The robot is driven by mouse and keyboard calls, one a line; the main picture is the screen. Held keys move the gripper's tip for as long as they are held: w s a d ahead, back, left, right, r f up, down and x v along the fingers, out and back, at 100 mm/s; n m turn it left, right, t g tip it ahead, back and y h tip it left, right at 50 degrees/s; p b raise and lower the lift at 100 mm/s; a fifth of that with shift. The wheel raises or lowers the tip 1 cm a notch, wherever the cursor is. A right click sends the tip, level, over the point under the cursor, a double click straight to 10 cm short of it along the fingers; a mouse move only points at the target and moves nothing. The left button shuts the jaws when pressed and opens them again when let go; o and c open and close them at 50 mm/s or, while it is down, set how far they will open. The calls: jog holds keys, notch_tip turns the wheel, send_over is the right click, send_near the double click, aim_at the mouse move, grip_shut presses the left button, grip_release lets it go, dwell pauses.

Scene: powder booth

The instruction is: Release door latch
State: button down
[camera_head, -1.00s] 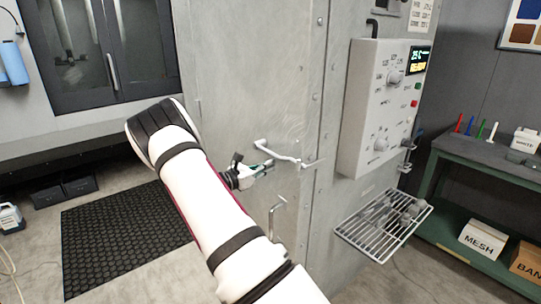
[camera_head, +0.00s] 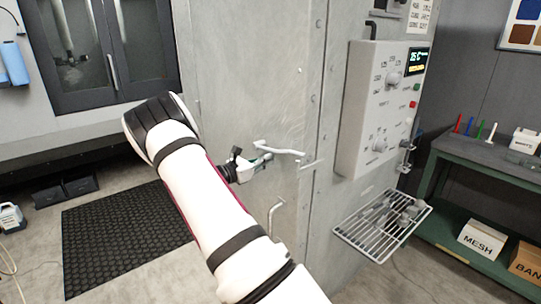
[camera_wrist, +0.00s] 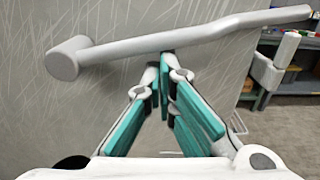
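The door latch is a pale lever (camera_head: 283,151) on the grey metal door (camera_head: 255,80). In the wrist view, the lever (camera_wrist: 200,38) runs from a round boss at left to a free end at upper right. My gripper (camera_head: 264,158) is at the lever, just below it. In the wrist view, my gripper (camera_wrist: 165,62) has its teal-padded fingers drawn together at the tips, with nothing seen between them. The tips meet the lever's underside in the picture; contact is unclear. A small catch (camera_head: 313,165) sits right of the lever.
A second bent handle (camera_head: 275,215) is lower on the door. Right of the door are a control box (camera_head: 383,110) and a wire shelf (camera_head: 382,226) that sticks out. A green bench (camera_head: 480,160) stands at far right. A black mat (camera_head: 120,240) lies on the floor at left.

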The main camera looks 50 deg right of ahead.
jog(key=shift+r+p, duration=0.8)
jog(key=shift+r, duration=3.85)
jog(key=shift+w, duration=0.15)
jog(key=shift+w+d+r+b, duration=0.2)
jog(key=shift+w+r+b, duration=0.3)
jog(key=shift+w+b, duration=0.15)
jog(key=shift+w+d+r+b, duration=0.15)
jog(key=shift+w+r+b, duration=0.35)
jog(key=shift+w, duration=0.25)
jog(key=shift+w+d+r+b, duration=0.15)
jog(key=shift+w+r+b, duration=0.35)
jog(key=shift+w+b, duration=0.2)
jog(key=shift+w+r, duration=0.1)
jog(key=shift+w, duration=0.05)
jog(key=s+p+v, duration=0.2)
jog(key=v, duration=0.7)
jog(key=shift+a, duration=0.65)
